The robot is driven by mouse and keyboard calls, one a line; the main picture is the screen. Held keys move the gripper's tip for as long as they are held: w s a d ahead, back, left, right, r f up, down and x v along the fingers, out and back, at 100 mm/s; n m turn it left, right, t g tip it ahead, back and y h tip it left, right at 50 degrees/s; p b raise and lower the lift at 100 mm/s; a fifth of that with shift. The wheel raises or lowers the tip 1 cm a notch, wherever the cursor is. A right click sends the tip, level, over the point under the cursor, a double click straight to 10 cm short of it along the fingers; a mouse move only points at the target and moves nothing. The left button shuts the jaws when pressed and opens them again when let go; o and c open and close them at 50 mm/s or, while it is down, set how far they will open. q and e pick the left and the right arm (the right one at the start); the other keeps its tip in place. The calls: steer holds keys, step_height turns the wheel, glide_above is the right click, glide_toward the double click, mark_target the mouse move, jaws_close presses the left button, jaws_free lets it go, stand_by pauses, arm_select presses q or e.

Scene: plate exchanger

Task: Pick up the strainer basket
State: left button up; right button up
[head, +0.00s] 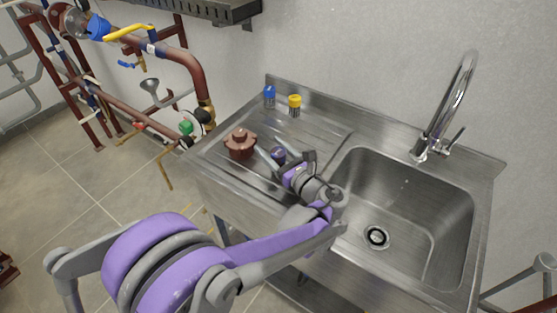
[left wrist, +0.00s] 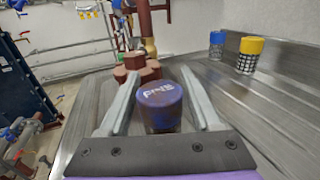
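A dark cylinder with a purple, lettered cap (head: 278,155) stands on the sink's drainboard; in the left wrist view its cap (left wrist: 160,95) shows large between my fingers. Its lower body is dark and partly hidden. Two mesh-bodied baskets stand at the back of the drainboard, one with a blue cap (head: 269,95) and one with a yellow cap (head: 294,104). I cannot tell for sure which is the strainer basket named in the task. My left gripper (head: 285,160) is open, with a finger on each side of the purple-capped cylinder and gaps visible. My right gripper is not in view.
A reddish-brown fitting (head: 240,144) stands on the drainboard just beyond the purple-capped cylinder. The sink basin (head: 410,205) and tall faucet (head: 440,115) lie to the right. Brown pipes with valves (head: 185,65) stand at the left. The rear drainboard has free room.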

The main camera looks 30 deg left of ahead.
arm_select(q)
jaws_close()
